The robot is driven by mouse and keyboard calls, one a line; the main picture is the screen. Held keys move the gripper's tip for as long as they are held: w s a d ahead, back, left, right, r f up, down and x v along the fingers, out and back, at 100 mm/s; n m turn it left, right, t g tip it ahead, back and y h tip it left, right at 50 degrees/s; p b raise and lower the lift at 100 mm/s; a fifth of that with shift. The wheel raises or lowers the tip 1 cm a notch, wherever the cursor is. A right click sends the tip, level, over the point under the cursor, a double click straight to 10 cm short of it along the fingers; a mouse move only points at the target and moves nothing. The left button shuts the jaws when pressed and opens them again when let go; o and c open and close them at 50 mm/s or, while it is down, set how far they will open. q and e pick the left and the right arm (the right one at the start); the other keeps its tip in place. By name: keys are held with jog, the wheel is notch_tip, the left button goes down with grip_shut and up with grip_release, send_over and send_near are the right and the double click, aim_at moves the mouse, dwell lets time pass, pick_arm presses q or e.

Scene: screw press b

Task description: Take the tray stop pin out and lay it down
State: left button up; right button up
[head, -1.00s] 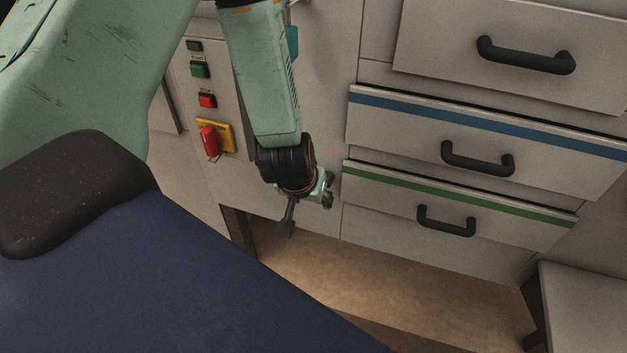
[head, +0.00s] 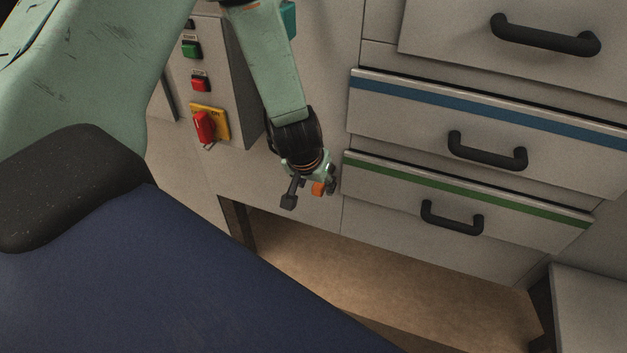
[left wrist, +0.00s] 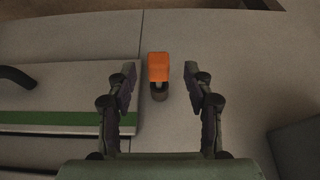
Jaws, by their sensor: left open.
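The tray stop pin (left wrist: 159,68) has an orange head and a dark round part below it, and sits on the pale cabinet front beside the green-striped drawer. In the left wrist view it lies between my left gripper's fingers (left wrist: 160,80), with a gap on both sides. My left gripper (head: 310,193) is open and empty. In the head view the pin's orange head (head: 319,189) shows between the fingers. My right gripper is not in view.
The green-striped drawer (head: 460,205) and blue-striped drawer (head: 490,115) have black handles and are at the right. A control box with a red switch (head: 204,126) is at the left. A pale surface (head: 590,300) stands lower right. Bare floor (head: 370,285) shows below.

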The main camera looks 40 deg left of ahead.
pick_arm(q)
jog(key=shift+b+x, duration=0.3)
jog(key=shift+x, duration=0.5)
jog(key=shift+d, duration=0.1)
jog(key=shift+w, duration=0.1)
grip_shut()
dwell(0.4)
